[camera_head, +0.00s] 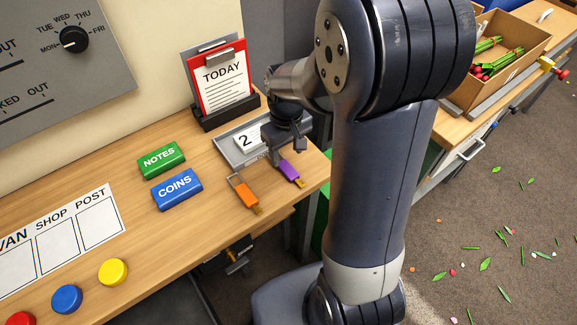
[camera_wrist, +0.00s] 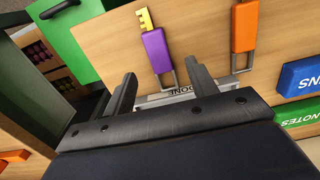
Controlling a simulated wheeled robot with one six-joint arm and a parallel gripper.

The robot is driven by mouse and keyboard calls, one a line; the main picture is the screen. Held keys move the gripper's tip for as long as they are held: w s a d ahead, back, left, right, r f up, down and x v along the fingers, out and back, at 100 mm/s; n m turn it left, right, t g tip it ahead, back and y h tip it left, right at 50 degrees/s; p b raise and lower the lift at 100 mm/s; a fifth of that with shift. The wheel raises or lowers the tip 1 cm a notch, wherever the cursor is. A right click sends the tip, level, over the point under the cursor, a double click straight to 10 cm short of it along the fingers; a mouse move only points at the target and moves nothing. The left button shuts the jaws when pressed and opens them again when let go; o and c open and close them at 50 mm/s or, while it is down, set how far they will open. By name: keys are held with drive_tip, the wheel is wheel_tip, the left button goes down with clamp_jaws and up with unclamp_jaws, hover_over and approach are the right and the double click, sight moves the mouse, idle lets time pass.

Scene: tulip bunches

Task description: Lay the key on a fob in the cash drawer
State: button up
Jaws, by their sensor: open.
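Two keys on fobs lie on the wooden counter. The purple fob (camera_head: 289,171) has a gold key at its near end; it also shows in the wrist view (camera_wrist: 156,51) with the toothed key pointing away. The orange fob (camera_head: 246,194) lies to its left, and in the wrist view (camera_wrist: 245,28) to its right. My gripper (camera_head: 286,150) is just behind the purple fob, above the counter. In the wrist view its two fingers (camera_wrist: 160,88) are apart and empty, with the purple fob's metal loop beyond the gap. I cannot make out an open cash drawer.
A grey tray (camera_head: 223,147) with a card marked 2 lies beside my gripper. The TODAY clipboard (camera_head: 222,82) stands behind. A green NOTES block (camera_head: 161,160) and a blue COINS block (camera_head: 174,189) lie left. The counter's front edge is near the fobs.

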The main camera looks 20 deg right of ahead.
sight(289, 169)
drive_tip(key=shift+s+d+f, duration=0.1)
drive_tip(key=shift+f, duration=1.45)
drive_tip(key=shift+s+d+f, duration=0.1)
drive_tip(key=shift+f, duration=1.45)
drive_tip(key=shift+c, duration=0.2)
drive_tip(key=c, duration=1.1)
drive_tip(key=shift+r, duration=0.15)
